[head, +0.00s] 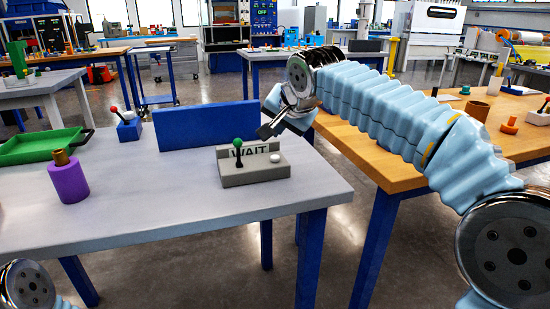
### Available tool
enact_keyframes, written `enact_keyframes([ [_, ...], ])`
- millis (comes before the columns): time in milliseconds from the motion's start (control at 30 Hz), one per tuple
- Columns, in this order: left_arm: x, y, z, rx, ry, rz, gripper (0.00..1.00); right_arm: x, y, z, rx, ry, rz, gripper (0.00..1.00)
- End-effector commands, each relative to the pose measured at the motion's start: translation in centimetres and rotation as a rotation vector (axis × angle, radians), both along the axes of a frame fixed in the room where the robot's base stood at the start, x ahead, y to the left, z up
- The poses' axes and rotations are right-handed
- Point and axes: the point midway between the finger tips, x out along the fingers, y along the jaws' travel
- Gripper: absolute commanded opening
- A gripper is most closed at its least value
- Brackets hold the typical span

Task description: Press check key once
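A grey control box (254,173) stands near the right end of the grey table. No label on the key can be read. My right gripper (265,131) reaches in from the right, its dark tip above and behind the box, apart from the key in the picture. I cannot make out two separate fingertips. My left gripper is out of view; only a joint of my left arm shows at the lower left corner.
A blue panel (205,125) stands behind the box. A blue box with a red-topped lever (129,127), a green tray (40,147) and a purple bottle (68,183) are farther left. A wooden table (385,165) stands to the right. The grey table's front is clear.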

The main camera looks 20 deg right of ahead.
Motion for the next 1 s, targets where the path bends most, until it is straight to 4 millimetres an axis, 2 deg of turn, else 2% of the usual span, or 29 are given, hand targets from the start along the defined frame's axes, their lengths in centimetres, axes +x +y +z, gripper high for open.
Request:
enact_keyframes([
  [100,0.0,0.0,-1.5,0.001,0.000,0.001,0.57,0.0,0.0,-2.1,0.000,-0.001,-0.001,0.00],
  [300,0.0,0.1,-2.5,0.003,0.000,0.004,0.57,0.0,0.0,-3.2,0.001,-0.001,-0.001,0.00],
  [1000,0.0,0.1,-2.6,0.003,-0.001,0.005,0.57,0.0,0.0,-3.3,0.000,0.000,0.000,0.00],
])
